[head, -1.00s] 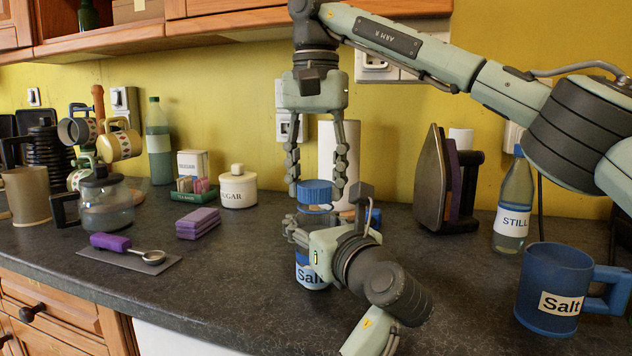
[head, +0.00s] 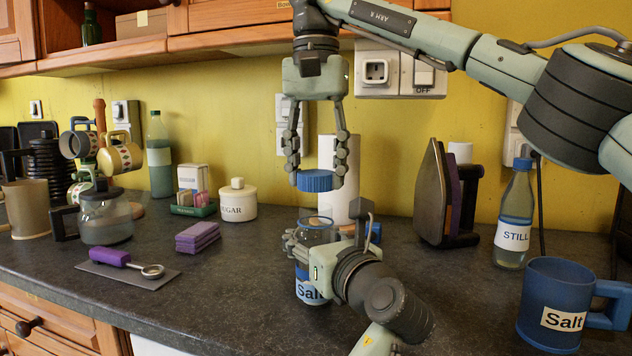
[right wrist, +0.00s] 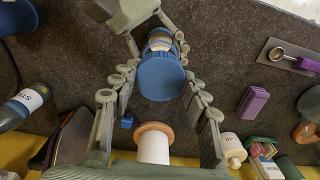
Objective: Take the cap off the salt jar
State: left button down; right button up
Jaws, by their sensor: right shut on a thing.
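The blue ribbed cap (head: 317,181) is between the fingertips of my right gripper (head: 318,176), which is shut on it from above. It also fills the middle of the right wrist view (right wrist: 160,80). The cap hangs level, clear of the salt jar (head: 309,291), with a gap between them. The jar stands upright on the counter, clear glass with a blue-and-white Salt label and its mouth uncovered. My left gripper (head: 312,243) is shut around the jar's upper body from the front right; its wrist hides part of the jar.
A white paper roll (head: 340,178) stands close behind the jar. An iron (head: 437,195), a STILL bottle (head: 514,225) and a blue Salt mug (head: 552,300) are to the right. Purple sponges (head: 197,238), a sugar pot (head: 238,204) and a measuring spoon (head: 150,270) are to the left.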

pick_arm(q)
jog(key=c, duration=0.6)
grip_release()
jog(key=v, duration=1.2)
jog(key=shift+d, duration=0.1)
